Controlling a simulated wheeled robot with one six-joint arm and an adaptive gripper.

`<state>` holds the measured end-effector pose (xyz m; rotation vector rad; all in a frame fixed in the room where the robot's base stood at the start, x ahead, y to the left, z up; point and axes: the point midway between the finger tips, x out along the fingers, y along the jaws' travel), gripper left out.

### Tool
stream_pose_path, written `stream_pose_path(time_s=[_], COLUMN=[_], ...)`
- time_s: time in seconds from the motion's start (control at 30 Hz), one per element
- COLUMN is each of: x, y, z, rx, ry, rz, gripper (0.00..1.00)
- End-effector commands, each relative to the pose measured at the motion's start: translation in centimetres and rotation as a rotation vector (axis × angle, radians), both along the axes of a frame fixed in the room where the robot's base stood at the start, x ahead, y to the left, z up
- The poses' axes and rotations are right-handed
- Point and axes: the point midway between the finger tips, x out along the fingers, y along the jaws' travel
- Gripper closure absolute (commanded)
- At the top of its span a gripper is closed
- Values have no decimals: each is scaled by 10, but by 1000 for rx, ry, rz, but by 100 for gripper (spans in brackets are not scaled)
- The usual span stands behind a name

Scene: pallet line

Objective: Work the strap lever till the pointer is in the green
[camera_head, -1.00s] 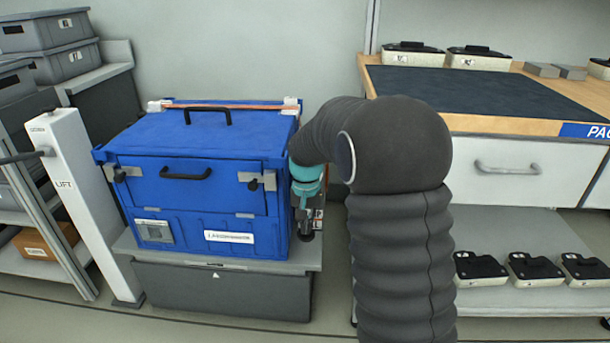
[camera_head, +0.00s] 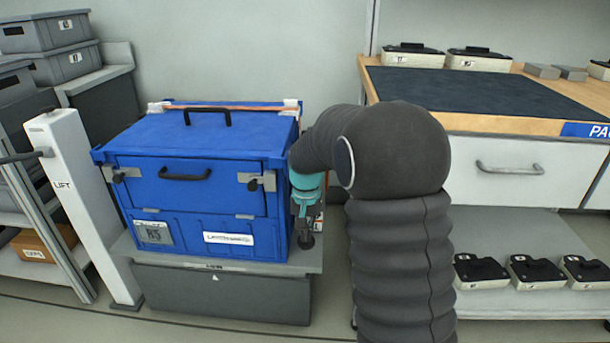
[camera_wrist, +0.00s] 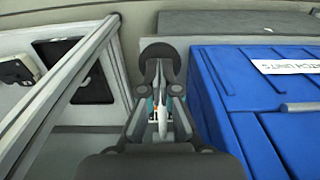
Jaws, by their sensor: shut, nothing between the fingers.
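The blue crate (camera_head: 205,140) stands on a grey platform (camera_head: 215,263), with an orange strap (camera_head: 235,107) along its top back edge. My gripper (camera_head: 305,238) is shut and empty, low beside the crate's right side. In the wrist view my gripper (camera_wrist: 160,78) points along the crate (camera_wrist: 235,95), which lies to its right. A dark round knob (camera_wrist: 160,50) shows just beyond the fingertips; it may be the lever's end, and I cannot tell if they touch. A small white and red part (camera_head: 318,217) shows beside the gripper. Pointer and green zone are not readable.
A white lift post (camera_head: 75,190) stands left of the crate. A workbench (camera_head: 520,165) with a drawer, and a lower shelf (camera_head: 520,230) with several black-and-cream units, is on the right. Grey bins (camera_head: 45,50) fill the back left.

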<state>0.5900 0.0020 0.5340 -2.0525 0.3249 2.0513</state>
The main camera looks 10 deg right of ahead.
Motion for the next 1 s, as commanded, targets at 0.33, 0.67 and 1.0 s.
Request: stream_pose_path(time_s=[0.33,0.67,1.0], x=[-1,-1,-1], y=[0,0,0], z=[-17,-18,-30], rx=[0,0,0], ry=[2,2,1], rz=[0,0,0], gripper=[100,100,100])
